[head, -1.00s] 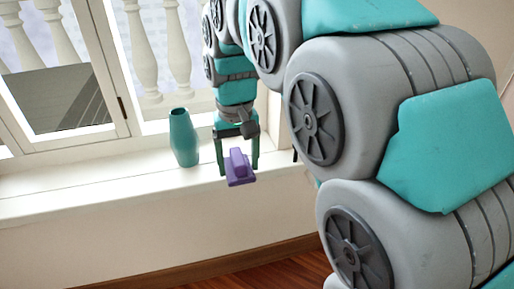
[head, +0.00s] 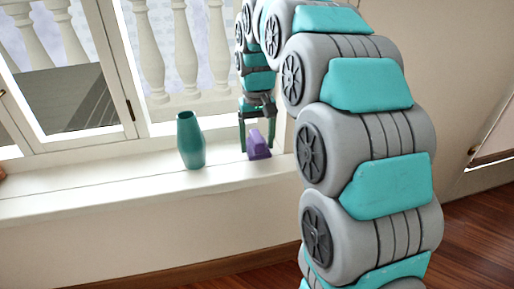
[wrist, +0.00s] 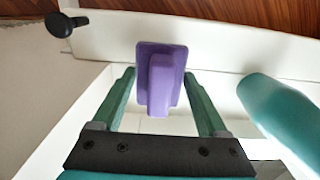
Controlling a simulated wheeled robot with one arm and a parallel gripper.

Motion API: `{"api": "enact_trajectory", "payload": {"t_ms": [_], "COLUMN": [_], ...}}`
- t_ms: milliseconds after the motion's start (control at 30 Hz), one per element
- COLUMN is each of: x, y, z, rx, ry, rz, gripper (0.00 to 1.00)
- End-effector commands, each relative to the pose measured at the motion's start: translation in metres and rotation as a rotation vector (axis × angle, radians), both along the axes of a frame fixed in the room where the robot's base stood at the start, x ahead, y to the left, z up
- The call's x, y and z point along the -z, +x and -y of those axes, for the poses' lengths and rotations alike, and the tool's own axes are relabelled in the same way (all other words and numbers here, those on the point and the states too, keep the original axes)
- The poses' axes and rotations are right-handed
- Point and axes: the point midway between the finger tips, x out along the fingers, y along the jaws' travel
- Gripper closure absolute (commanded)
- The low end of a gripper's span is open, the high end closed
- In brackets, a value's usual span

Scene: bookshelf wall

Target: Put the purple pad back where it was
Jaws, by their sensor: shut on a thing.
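The purple pad (head: 259,146) is a small block with a raised grip on a flat base. It is between the two green fingers of my gripper (head: 257,150), which is shut on it. In the head view it is at the white window sill (head: 110,185), right of the teal vase (head: 190,141). I cannot tell whether its base touches the sill. In the wrist view the pad (wrist: 160,78) shows at and beyond the fingertips, its raised grip toward the camera. The vase (wrist: 285,112) is to the right there.
The vase stands upright on the sill, a short gap left of my gripper. The window frame (head: 118,80) rises behind. The sill left of the vase is mostly clear. A dark round knob (wrist: 60,24) shows at the wrist view's upper left.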

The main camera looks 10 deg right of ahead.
Motion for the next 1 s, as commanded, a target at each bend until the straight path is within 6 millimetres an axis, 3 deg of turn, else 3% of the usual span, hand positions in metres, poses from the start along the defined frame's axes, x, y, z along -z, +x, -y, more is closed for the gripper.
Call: {"api": "enact_trajectory", "payload": {"t_ms": [200,600,633,833,1000], "x": [0.024,0.029,0.029,0.028,0.028], "y": [-0.001,0.000,0.000,0.000,0.000], "z": [0.000,0.000,0.000,0.000,0.000], "rx": [0.000,0.000,0.000,0.000,0.000], "ry": [0.000,0.000,0.000,0.000,0.001], "rz": [-0.004,0.000,0.000,0.000,0.000], "gripper": [0.84,0.84,0.21,0.00,0.00]}}
